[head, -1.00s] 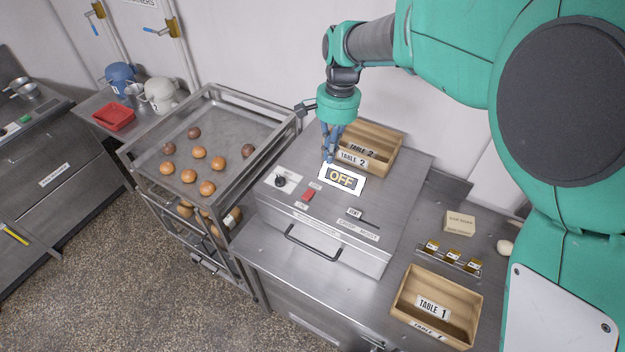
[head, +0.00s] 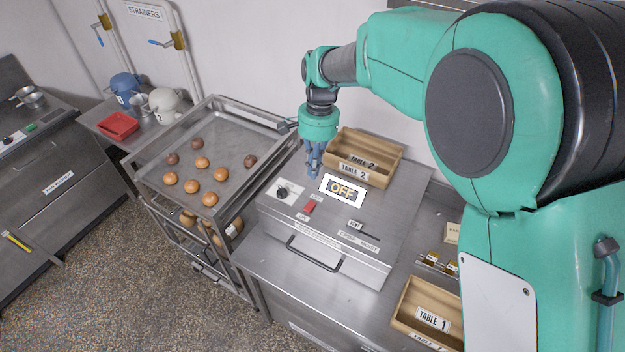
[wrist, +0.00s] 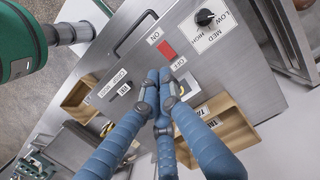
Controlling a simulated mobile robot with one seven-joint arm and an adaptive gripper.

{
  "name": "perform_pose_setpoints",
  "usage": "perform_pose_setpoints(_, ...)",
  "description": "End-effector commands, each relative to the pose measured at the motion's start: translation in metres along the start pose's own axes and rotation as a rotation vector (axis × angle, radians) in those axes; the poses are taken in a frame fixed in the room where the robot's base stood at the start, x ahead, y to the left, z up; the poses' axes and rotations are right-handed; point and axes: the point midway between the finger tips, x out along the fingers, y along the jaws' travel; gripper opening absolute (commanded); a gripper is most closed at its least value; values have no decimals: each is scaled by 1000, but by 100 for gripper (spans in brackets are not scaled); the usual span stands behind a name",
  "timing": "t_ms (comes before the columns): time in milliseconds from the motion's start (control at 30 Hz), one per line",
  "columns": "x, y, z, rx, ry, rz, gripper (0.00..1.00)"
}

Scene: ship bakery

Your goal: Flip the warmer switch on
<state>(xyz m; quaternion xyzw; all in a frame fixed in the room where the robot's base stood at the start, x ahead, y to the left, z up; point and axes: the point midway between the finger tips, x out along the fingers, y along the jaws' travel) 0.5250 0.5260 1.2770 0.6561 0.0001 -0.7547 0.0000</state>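The warmer (head: 340,235) is a steel box with a sloped top on the counter. Its display (head: 342,190) reads OFF. The small red switch (head: 309,206) sits on the top, right of the black knob (head: 283,191); it also shows in the wrist view (wrist: 167,50) between the ON and OFF labels. My gripper (head: 314,176) hangs over the warmer's top, behind the switch. Its blue fingers are drawn together and empty; in the wrist view the fingertips (wrist: 160,76) lie just below the switch, beside the OFF label. Contact with the surface cannot be told.
A wooden Table 1 crate (head: 400,318) is at front right. A steel rack (head: 218,112) with several buns stands left. The warmer's handle (head: 313,262) sticks out in front.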

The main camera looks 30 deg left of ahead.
Motion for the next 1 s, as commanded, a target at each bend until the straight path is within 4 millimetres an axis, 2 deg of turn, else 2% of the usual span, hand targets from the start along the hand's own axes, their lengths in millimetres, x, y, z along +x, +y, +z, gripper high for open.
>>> perform_pose_setpoints(267,30,1,1,0,-3,3,0)
perform_pose_setpoints(800,113,1,1,-1,-2,2,0)
perform_pose_setpoints(1000,129,0,0,-1,0,0,0)
